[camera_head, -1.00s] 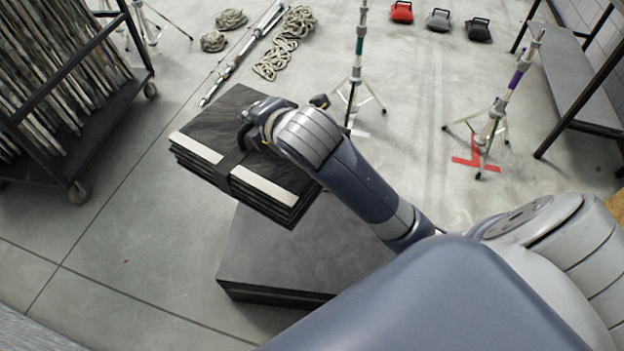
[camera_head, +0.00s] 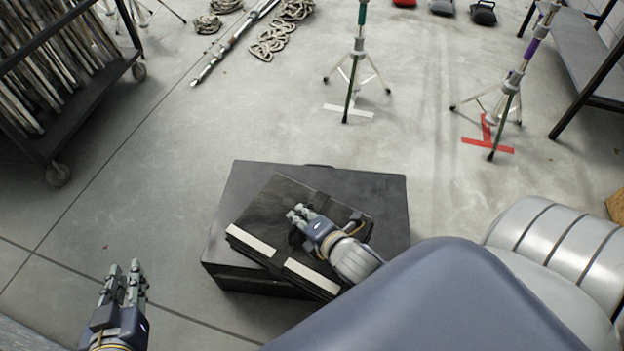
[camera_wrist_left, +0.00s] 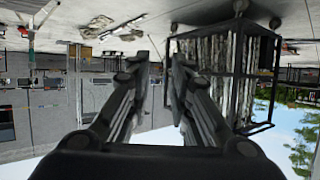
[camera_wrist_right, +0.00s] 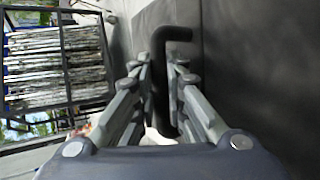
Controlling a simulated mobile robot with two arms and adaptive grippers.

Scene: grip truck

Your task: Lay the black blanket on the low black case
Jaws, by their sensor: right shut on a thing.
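The folded black blanket (camera_head: 272,212), with two white strips along its front edge, appears to lie flat on the low black case (camera_head: 382,192). It is turned at an angle to the case. Its front right corner reaches the case's front edge, and my arm partly hides that area. My right gripper (camera_head: 296,214) is over the blanket's middle, shut on its dark strap or handle (camera_wrist_right: 160,75), which passes between the fingers in the right wrist view. My left gripper (camera_head: 124,272) is open and empty, left of the case and apart from it.
A cart of upright panels (camera_head: 60,100) stands at the upper left. Light stands (camera_head: 352,80) are behind the case, with a red floor mark (camera_head: 488,140) and a bench (camera_head: 585,70) at the right. Ropes (camera_head: 275,38) lie at the back. The floor left of the case is clear.

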